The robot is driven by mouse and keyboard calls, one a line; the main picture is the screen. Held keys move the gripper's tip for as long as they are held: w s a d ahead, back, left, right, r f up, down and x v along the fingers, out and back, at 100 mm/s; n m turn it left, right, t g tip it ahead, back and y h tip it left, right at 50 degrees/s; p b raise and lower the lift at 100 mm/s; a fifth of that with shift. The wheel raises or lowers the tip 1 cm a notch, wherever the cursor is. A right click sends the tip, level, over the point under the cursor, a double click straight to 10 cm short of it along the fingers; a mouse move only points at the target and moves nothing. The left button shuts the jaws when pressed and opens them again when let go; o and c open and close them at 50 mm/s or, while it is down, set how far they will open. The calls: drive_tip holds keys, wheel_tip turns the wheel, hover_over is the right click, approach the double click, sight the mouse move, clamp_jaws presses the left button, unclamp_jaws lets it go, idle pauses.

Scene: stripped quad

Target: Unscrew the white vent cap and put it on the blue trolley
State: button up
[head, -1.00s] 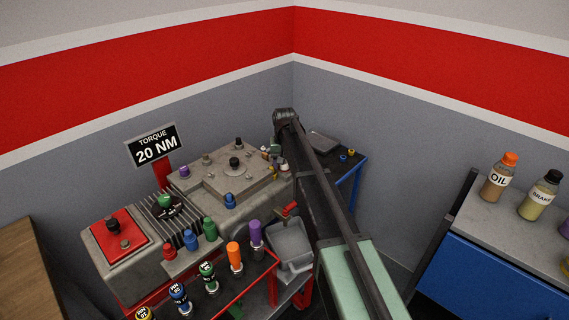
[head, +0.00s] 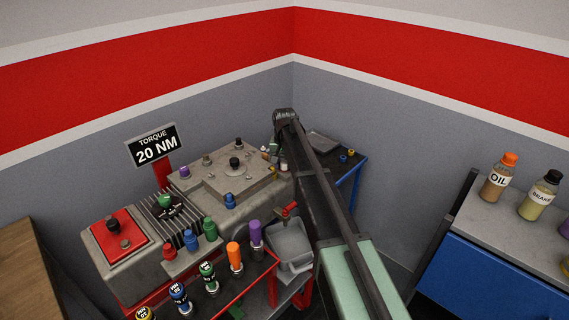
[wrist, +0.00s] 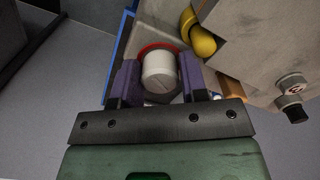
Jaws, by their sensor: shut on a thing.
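The white vent cap (wrist: 159,70) sits between the two purple fingers of my gripper (wrist: 160,78) in the wrist view. My gripper is shut on it. A red ring (wrist: 158,48) shows behind the cap; whether the cap still touches it I cannot tell. In the head view my gripper is small and partly hidden by my arm, at the right end of the grey machine (head: 225,175). The blue trolley (head: 356,183) stands behind and right of my arm. Its dark top carries a grey tray (head: 322,141) and small blue and yellow rings.
A yellow rounded part (wrist: 202,38) and a grey housing (wrist: 260,45) lie close right of the cap. A red-framed cart with coloured-handled tools and a grey bin (head: 290,243) is in front. A bench with an oil bottle (head: 500,178) stands at the right.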

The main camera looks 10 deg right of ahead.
drive_tip(key=shift+n, duration=0.3)
drive_tip(key=shift+n, duration=1.9)
